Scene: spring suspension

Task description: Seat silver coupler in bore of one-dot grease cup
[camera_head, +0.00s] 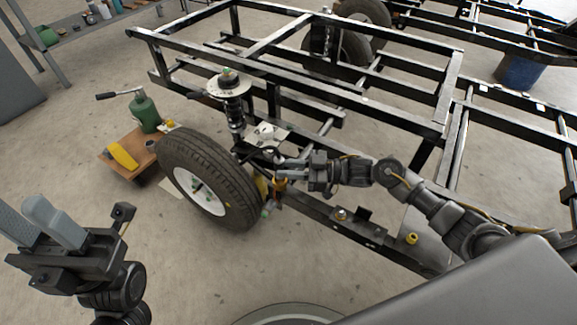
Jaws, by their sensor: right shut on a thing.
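My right gripper (284,170) is beside the wheel, near the foot of the suspension strut. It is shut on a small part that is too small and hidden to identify. An orange-brown piece (280,184) shows just below its fingers; I cannot tell whether they touch. My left gripper (38,222) is at the lower left, fingers apart and empty, away from the frame. A small yellow cup-like piece (412,239) sits on the lower rail at the right. I cannot make out the silver coupler or any dots on a cup.
The tyre (215,180) stands left of my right gripper, below the spring strut (234,112). Black frame rails (390,120) lie behind. The floor at front centre is clear.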

